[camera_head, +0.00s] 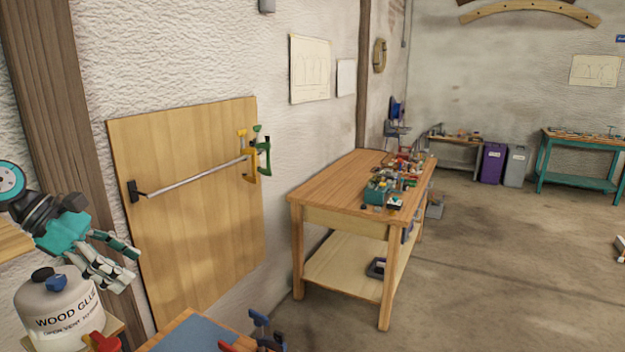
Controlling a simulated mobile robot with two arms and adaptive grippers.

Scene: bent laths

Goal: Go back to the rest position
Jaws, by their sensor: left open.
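My left gripper (128,262) comes in from the left edge, with a teal and black body and light jointed fingers. Its fingers are apart, and I see nothing between them. It shows just above and right of a white wood glue container (62,312) with a dark cap and a blue knob; I cannot tell the gap between them. My right gripper is not in view.
A wooden wall panel (190,235) carries a metal rail (195,178) with green and yellow clamps (255,155). A blue-topped surface (195,335) with clamps (262,328) lies at the bottom. A wooden workbench (335,185) holds tools. The floor (480,280) at right is mostly clear.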

